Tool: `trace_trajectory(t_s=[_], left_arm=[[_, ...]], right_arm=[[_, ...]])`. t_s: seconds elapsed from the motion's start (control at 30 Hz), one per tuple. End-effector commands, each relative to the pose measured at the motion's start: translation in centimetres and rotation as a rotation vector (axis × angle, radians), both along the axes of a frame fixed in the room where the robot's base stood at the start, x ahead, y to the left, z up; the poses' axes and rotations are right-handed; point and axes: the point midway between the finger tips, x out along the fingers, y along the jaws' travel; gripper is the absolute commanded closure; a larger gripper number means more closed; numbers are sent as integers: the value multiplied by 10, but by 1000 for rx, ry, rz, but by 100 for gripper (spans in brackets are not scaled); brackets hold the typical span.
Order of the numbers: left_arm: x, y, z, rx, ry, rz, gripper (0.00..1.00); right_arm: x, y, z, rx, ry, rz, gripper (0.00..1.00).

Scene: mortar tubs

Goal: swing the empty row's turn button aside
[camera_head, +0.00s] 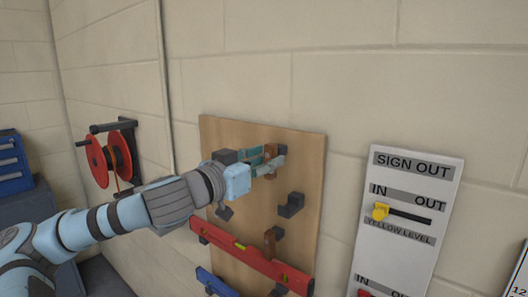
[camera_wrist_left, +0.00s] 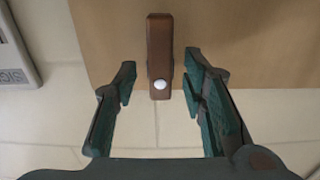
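The plywood rack board (camera_head: 310,165) hangs on the wall. A brown turn button (camera_head: 270,149) is near its top, partly hidden by my left gripper (camera_head: 267,161). In the left wrist view the button (camera_wrist_left: 160,45) stands lengthwise, with a pale round screw near its lower end. My left gripper (camera_wrist_left: 162,88) is open, one finger on each side of the button with gaps between. Below, two dark brackets, left (camera_head: 225,212) and right (camera_head: 290,205), hold nothing. Another brown turn button (camera_head: 271,237) stands upright at the red level (camera_head: 255,262). My right gripper is not in view.
A blue level (camera_head: 215,282) is low on the board. The white sign-out panel (camera_head: 411,181) is to the right, its yellow slider (camera_head: 380,211) at the IN end. A red reel (camera_head: 98,160) is mounted at the left. The wall above is clear.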

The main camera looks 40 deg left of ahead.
Motion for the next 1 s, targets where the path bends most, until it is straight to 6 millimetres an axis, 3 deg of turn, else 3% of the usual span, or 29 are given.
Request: trace_trajectory(t_s=[0.1, 0.33, 0.73, 1.0], left_arm=[[0, 0, -1, -5, -3, -1, 63], [0, 0, -1, -7, -3, -1, 100], [0, 1, -1, 35, -1, 1, 100], [0, 2, -1, 187, 2, 1, 100]], right_arm=[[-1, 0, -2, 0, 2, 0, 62], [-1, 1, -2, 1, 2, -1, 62], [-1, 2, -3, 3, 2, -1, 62], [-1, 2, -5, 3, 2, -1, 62]])
